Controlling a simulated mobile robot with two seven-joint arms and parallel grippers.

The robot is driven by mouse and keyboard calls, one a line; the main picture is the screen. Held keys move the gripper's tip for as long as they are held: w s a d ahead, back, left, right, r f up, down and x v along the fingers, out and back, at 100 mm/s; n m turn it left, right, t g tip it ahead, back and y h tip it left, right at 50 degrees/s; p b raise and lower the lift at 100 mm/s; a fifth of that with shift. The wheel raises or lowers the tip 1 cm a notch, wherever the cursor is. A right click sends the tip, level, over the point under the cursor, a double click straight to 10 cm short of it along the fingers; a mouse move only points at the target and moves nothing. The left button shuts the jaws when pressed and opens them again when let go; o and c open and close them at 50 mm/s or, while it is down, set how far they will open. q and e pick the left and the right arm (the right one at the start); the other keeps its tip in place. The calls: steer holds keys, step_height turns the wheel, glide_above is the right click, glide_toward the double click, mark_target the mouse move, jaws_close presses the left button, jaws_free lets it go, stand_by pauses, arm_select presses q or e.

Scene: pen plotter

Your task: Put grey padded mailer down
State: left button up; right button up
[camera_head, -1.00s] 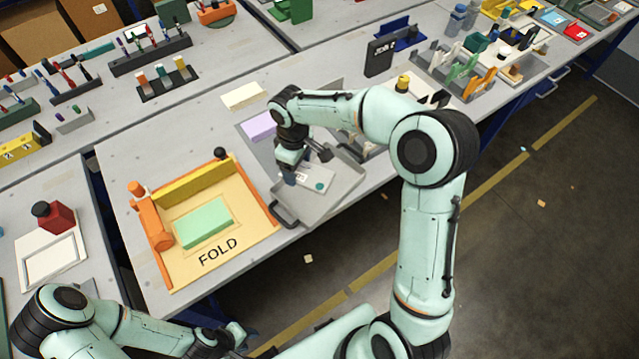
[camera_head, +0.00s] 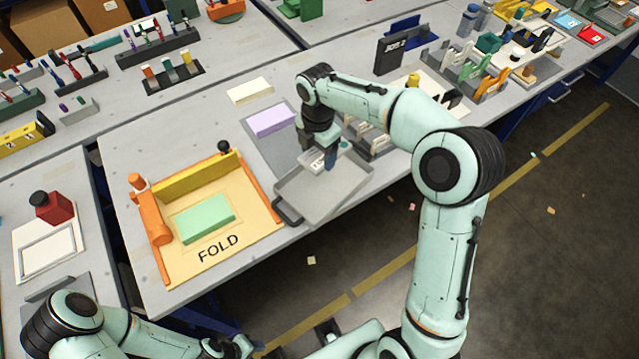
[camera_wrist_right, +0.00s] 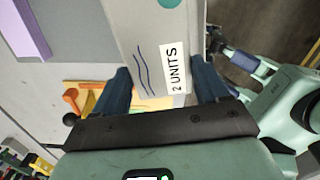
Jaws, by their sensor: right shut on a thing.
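My right gripper (camera_head: 328,163) is shut on the grey padded mailer (camera_wrist_right: 165,35). In the right wrist view the mailer lies between the two fingers, with a "2 UNITS" label, wavy lines and a teal dot. In the head view the mailer (camera_head: 343,147) is mostly hidden by the gripper, over the back part of a grey tray (camera_head: 315,200). I cannot tell whether it touches the tray. My left gripper (camera_head: 238,347) is low at the bottom edge, away from the table, and its fingers do not show clearly.
A lilac block (camera_head: 271,121) on a grey mat sits behind the tray. The orange-railed FOLD board (camera_head: 245,228) with a green block (camera_head: 205,218) is at the left. A small rack (camera_head: 370,138) stands close at the right. The tray's front lies by the table edge.

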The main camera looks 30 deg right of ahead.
mark_target(318, 190)
arm_select(q)
steer(key=shift+s+f+b, duration=0.5)
steer(key=shift+f+b, duration=0.1)
steer(key=shift+f, duration=0.25)
arm_select(e)
step_height(318, 190, down, 14)
steer(key=shift+f, duration=0.15)
steer(key=shift+f, duration=0.25)
steer(key=o, duration=1)
arm_select(q)
steer(key=shift+f, duration=0.1)
arm_select(e)
steer(key=shift+r, duration=0.2)
step_height(318, 190, up, 12)
steer(key=shift+r+p, duration=0.1)
steer(key=shift+p, duration=0.55)
arm_select(q)
steer(key=shift+w+r, duration=0.4)
steer(key=shift+r, duration=0.4)
